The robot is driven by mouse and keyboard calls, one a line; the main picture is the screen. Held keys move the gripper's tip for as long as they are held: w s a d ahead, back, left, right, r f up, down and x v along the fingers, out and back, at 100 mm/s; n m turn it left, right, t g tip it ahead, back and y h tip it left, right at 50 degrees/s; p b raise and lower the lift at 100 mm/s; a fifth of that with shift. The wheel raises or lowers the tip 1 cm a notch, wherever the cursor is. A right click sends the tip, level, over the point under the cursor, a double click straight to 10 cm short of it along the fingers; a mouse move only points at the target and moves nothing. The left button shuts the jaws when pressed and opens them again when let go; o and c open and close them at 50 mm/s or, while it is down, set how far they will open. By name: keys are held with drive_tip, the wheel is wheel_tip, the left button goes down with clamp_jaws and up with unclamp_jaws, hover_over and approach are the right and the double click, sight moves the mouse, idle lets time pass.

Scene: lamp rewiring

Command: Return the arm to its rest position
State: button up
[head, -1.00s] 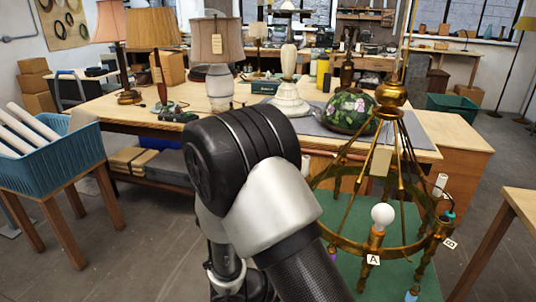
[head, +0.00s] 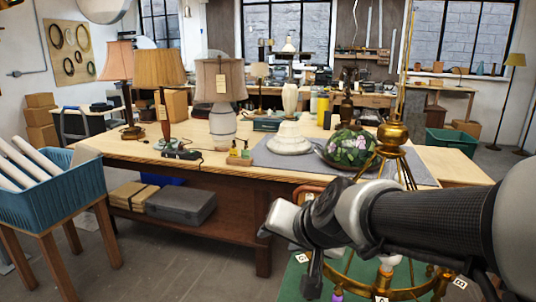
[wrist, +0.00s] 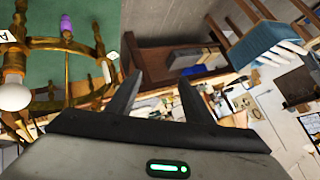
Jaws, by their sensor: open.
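My gripper (wrist: 158,98) shows in the wrist view with its two dark fingers spread wide and nothing between them. In the head view my arm reaches in from the right edge and bends near the middle; I cannot clearly make out the fingers there. A brass chandelier (head: 391,134) hangs at the right, its lower ring partly hidden behind my arm. In the wrist view the chandelier (wrist: 100,50) is at the left, with a white bulb (wrist: 14,93) and a purple-tipped socket (wrist: 66,26), apart from the fingers.
A blue basket (head: 75,200) of white tubes stands at the left. A green mat (head: 293,281) lies under the chandelier. Open floor is at the front left.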

drive_tip(key=s+d+n+g+h, duration=0.3)
drive_tip(key=s+d, duration=0.7)
drive_tip(key=s, duration=0.5)
wheel_tip(320, 180, up, 14)
drive_tip(key=s+d+p, duration=0.1)
drive_tip(key=p, duration=1.2)
drive_tip(key=shift+d+f+h, duration=0.2)
drive_tip(key=shift+h, duration=0.1)
